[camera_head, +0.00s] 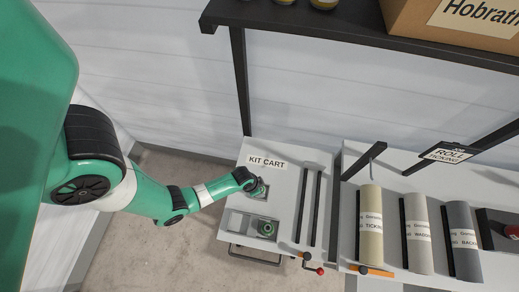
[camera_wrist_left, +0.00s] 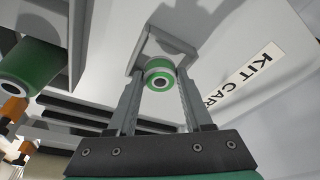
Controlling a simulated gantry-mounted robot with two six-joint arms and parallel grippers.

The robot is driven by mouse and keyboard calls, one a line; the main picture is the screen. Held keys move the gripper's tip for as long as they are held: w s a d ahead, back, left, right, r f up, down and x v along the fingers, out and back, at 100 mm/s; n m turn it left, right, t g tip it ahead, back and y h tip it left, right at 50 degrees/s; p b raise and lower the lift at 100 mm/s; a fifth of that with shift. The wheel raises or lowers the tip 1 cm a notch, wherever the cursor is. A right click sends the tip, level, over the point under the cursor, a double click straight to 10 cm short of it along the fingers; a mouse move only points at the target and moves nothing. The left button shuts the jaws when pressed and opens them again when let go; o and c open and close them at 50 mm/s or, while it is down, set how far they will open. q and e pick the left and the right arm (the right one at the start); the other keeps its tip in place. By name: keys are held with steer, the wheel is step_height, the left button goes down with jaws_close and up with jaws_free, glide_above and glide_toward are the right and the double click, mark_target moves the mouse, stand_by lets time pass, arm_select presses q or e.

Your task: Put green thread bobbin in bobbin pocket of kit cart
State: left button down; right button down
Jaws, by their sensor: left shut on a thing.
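My left gripper (camera_head: 260,190) is over the kit cart (camera_head: 285,180), just below its KIT CART label. In the left wrist view my gripper (camera_wrist_left: 160,82) is shut on a green thread bobbin (camera_wrist_left: 160,66), which shows its dark centre hole. A grey square-walled pocket (camera_wrist_left: 150,45) lies right behind the bobbin; I cannot tell whether the bobbin touches its floor. A second green spool (camera_head: 267,229) sits in another recess of the cart, nearer its front edge; it also shows large at the left of the left wrist view (camera_wrist_left: 28,66). My right gripper is not in view.
Dark rails (camera_head: 310,207) run along the cart's right part. Rolls of cream (camera_head: 369,225), light grey (camera_head: 417,235) and dark grey (camera_head: 463,240) fabric lie on the table to the right. A dark shelf with a cardboard box (camera_head: 455,25) hangs above.

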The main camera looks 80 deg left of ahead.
arm_select(q)
steer(key=shift+r, duration=0.1)
steer(key=shift+f+b, duration=0.45)
steer(key=shift+f, duration=0.2)
steer(key=shift+c, duration=1.5)
jaws_free()
steer(key=shift+r+p, duration=0.45)
steer(key=shift+r, duration=0.05)
steer(key=p+v, duration=0.7)
steer(key=shift+r, duration=0.45)
